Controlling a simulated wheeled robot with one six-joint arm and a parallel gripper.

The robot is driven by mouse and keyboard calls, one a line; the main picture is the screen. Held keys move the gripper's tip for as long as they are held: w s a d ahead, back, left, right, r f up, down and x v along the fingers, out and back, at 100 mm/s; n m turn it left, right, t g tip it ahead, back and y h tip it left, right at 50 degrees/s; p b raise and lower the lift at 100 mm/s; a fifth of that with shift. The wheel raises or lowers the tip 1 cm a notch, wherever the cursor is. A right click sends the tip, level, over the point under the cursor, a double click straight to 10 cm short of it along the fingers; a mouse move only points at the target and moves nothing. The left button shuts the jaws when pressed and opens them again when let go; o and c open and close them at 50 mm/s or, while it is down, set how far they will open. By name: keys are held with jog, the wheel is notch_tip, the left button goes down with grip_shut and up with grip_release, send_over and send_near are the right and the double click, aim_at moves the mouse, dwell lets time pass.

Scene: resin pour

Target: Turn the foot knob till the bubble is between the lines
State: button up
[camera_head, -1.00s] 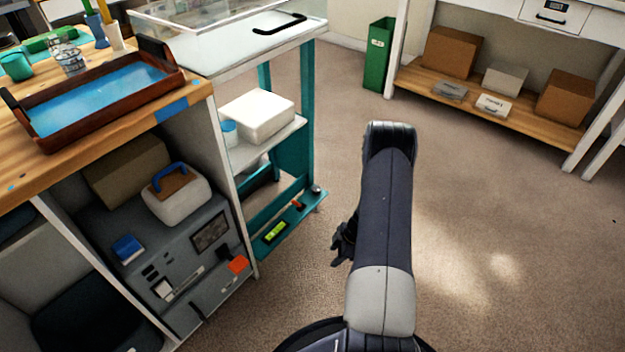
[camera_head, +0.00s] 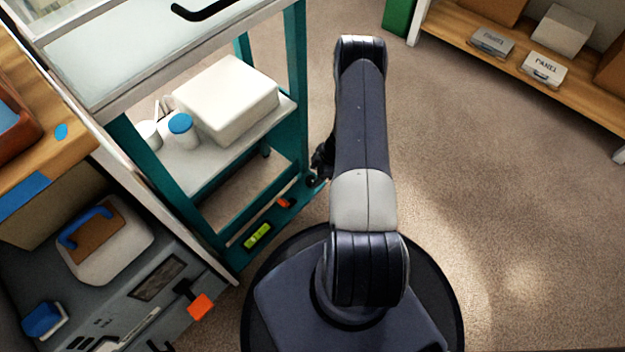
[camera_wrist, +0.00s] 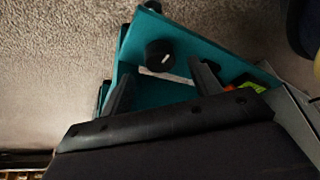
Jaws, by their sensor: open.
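The foot knob (camera_wrist: 160,53) is black and round with a white mark. It sits on the teal foot rail (camera_wrist: 190,45) of the cart in the wrist view. My gripper (camera_wrist: 163,86) is open, its two dark fingers apart and empty, with the knob just beyond the fingertips and between them in the picture. I cannot tell any contact. In the head view my gripper (camera_head: 321,163) is partly hidden by my arm, close to the rail's right end. The yellow-green level vial (camera_head: 258,236) lies on the rail; its bubble and lines are too small to read.
An orange piece (camera_head: 287,202) sits on the rail between vial and knob. The teal cart (camera_head: 293,85) holds a white box (camera_head: 228,98) and a blue-lidded jar (camera_head: 182,130). A grey cabinet (camera_head: 190,268) stands at left. The carpet on the right is free.

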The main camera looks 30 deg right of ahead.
aim_at(311, 180)
jog(key=shift+b+x, duration=0.45)
jog(key=shift+x, duration=1.25)
jog(key=shift+r, duration=0.1)
jog(key=c, duration=1)
